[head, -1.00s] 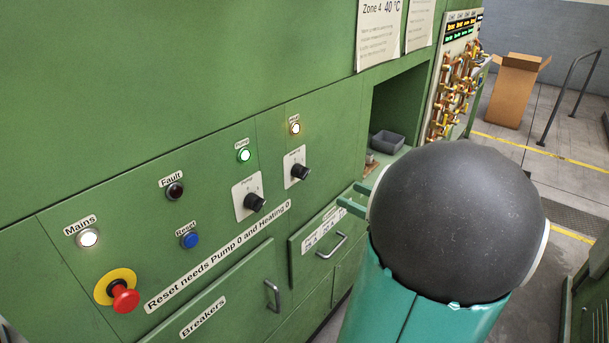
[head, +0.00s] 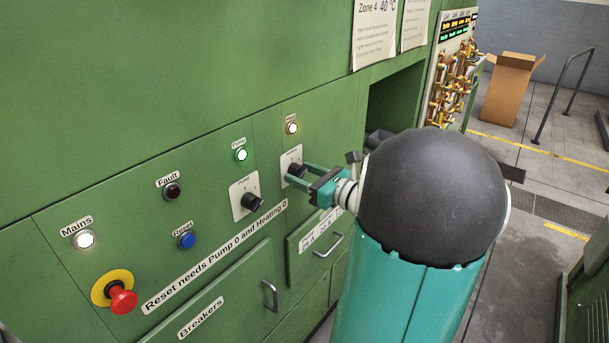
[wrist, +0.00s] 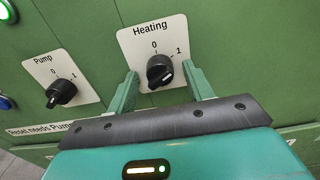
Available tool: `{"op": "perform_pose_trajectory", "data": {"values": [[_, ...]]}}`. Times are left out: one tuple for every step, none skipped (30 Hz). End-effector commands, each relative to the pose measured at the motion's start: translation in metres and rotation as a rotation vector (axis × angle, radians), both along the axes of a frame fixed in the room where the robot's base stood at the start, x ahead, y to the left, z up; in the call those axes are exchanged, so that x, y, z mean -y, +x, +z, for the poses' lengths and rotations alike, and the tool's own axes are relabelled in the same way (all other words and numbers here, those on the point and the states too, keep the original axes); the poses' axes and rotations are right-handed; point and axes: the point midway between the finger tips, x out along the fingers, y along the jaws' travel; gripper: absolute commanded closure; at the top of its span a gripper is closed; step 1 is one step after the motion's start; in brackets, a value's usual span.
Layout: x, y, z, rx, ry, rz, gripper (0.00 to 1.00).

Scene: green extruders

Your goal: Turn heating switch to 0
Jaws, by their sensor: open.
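The heating switch is a black rotary knob on a white plate marked 0 and 1. In the wrist view the knob (wrist: 160,71) sits between the fingertips of my gripper (wrist: 161,84), one green finger on each side. The fingers are open, with visible gaps beside the knob. Its handle looks slanted toward the 1, but its exact setting is hard to read. In the head view my gripper (head: 298,176) reaches the heating switch (head: 293,168) from the right and partly covers it. I cannot tell how far the fingertips are from the plate.
The pump switch (head: 251,201) is just left of the heating switch; it also shows in the wrist view (wrist: 62,91). The green pump lamp (head: 241,155) and pale yellow heating lamp (head: 292,128) are lit. A red emergency button (head: 123,301) and drawer handle (head: 329,246) stick out lower down.

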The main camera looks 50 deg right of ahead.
Motion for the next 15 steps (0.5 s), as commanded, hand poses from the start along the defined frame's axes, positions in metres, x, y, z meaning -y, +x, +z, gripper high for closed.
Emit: {"op": "perform_pose_trajectory", "data": {"values": [[0.0001, -0.0001, 0.0000, 0.000, 0.000, 0.000, 0.49], [0.0001, -0.0002, -0.0001, 0.000, 0.000, 0.000, 0.49], [0.0001, -0.0003, 0.0000, 0.000, 0.000, 0.000, 0.49], [0.0001, -0.0003, 0.0000, 0.000, 0.000, 0.000, 0.49], [0.0001, -0.0003, 0.0000, 0.000, 0.000, 0.000, 0.54], [0.0001, -0.0004, -0.0001, 0.000, 0.000, 0.000, 0.62], [0.0001, -0.0004, -0.0001, 0.000, 0.000, 0.000, 0.68], [0.0001, -0.0005, -0.0001, 0.000, 0.000, 0.000, 0.74], [0.0001, -0.0005, -0.0001, 0.000, 0.000, 0.000, 0.82], [0.0002, -0.0006, -0.0001, 0.000, 0.000, 0.000, 0.88], [0.0002, -0.0006, -0.0001, 0.000, 0.000, 0.000, 0.93], [0.0002, -0.0006, -0.0001, 0.000, 0.000, 0.000, 0.93], [0.0002, -0.0006, -0.0001, 0.000, 0.000, 0.000, 0.93], [0.0002, -0.0007, -0.0001, 0.000, -0.001, 0.000, 0.93], [0.0001, -0.0007, -0.0002, -0.001, -0.002, 0.000, 0.93]]}}
